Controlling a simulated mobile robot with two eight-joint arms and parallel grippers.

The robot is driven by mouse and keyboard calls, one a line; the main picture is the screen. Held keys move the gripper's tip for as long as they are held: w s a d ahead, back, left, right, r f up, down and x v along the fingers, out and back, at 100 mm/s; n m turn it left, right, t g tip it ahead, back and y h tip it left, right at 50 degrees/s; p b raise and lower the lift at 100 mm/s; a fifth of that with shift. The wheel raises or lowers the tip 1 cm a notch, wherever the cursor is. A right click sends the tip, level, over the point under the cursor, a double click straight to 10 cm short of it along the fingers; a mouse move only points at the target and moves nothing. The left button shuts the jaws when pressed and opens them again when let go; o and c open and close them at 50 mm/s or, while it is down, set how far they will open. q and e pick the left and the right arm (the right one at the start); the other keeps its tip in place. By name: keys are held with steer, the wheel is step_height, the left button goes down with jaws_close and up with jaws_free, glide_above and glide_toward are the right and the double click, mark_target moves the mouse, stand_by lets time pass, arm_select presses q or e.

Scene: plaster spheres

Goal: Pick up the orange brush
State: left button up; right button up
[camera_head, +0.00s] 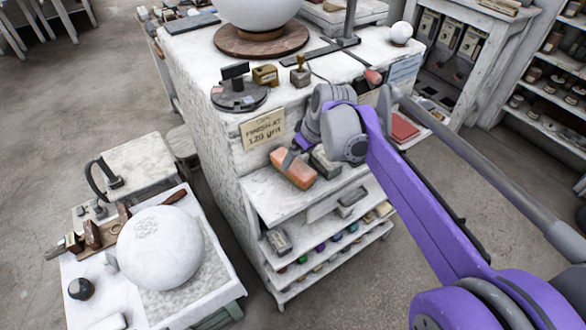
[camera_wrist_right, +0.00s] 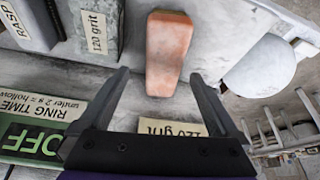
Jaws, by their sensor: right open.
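The orange brush (camera_head: 293,169) shows as a long orange block with rounded edges on the open shelf of the white cabinet (camera_head: 215,100); I see no bristles. It also shows in the right wrist view (camera_wrist_right: 168,50), its near end lined up between the fingers. My right gripper (camera_head: 287,160) is at the brush in the head view, its dark finger overlapping the brush in the picture. In the right wrist view the right gripper (camera_wrist_right: 158,76) is open, with nothing clamped. I cannot tell whether it touches the brush. My left gripper is not in view.
A grey block (camera_head: 324,162) lies just right of the brush. A drawer (camera_head: 338,200) is below the shelf. The cabinet top holds a black round stand (camera_head: 238,96) and small blocks. A large white sphere (camera_head: 160,248) stands on a low table at the left.

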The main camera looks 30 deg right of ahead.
mark_target(295, 164)
steer(key=x, duration=0.5)
steer(key=shift+s+a+f, duration=0.1)
steer(key=shift+a+f, duration=0.1)
steer(key=shift+a, duration=0.05)
jaws_close()
stand_by(0.4)
steer(key=shift+s+r, duration=0.35)
step_height(295, 164, up, 7)
steer(key=shift+f, duration=0.1)
steer(key=s+d, duration=0.1)
steer(key=s, duration=1.8)
steer(key=shift+d+f, duration=0.2)
steer(key=shift+d, duration=0.05)
